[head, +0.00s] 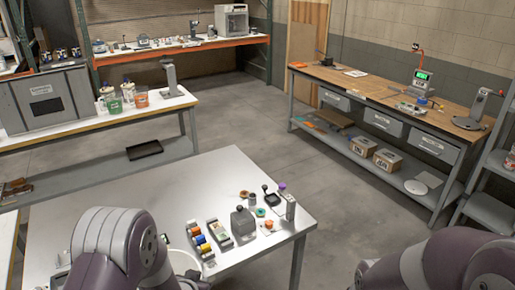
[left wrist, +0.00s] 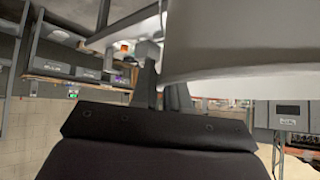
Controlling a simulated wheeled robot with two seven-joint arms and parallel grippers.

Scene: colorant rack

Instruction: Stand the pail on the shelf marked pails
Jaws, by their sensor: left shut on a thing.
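A white pail (head: 184,262) shows only in part in the head view, behind my left arm at the front of the near table. In the left wrist view a large pale, smooth wall, which looks like the pail (left wrist: 240,40), fills the upper right. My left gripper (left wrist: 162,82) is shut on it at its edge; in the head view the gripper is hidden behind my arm. My right arm shows at the lower right of the head view, but its gripper is out of frame. I cannot make out a shelf label reading pails.
A workbench (head: 440,118) stands at the right, beside grey shelves (head: 490,212). A grey bin (head: 45,100) stands on the left bench. Open floor (head: 345,200) lies between.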

